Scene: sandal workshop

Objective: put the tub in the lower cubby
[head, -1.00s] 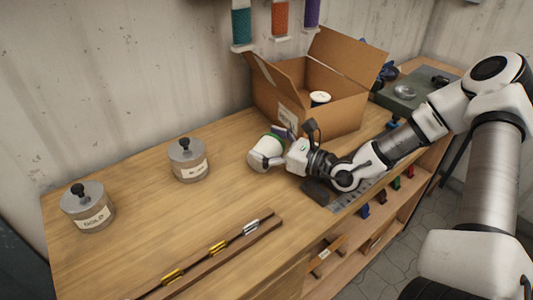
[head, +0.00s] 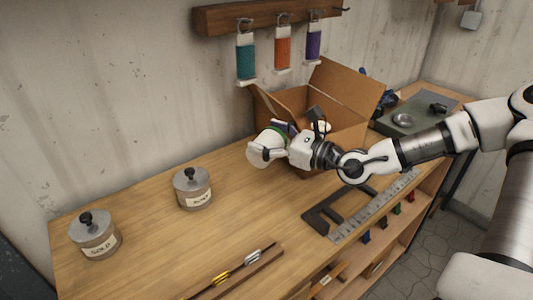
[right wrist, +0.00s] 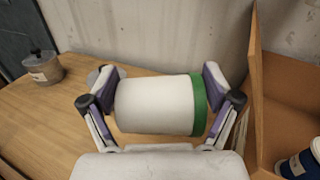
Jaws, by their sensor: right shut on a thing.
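The tub is white with a green band at one end, and it shows in the head view (head: 262,155) and the right wrist view (right wrist: 155,105). My right gripper (head: 270,146) is shut on it, with one finger at each end in the right wrist view. The tub is held above the bench top, in front of the cardboard box. Open shelving (head: 372,258) shows under the bench's front edge at the right; its lower part is mostly cut off by my view and angle. My left gripper is not in view.
The open cardboard box (head: 345,137) stands behind my right gripper, with a white-lidded container (right wrist: 298,165) inside. Two lidded jars, labelled gold (head: 95,238) and another (head: 193,190), stand left. A square tool (head: 325,212), steel ruler (head: 372,208) and wooden rack (head: 235,275) lie near the front.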

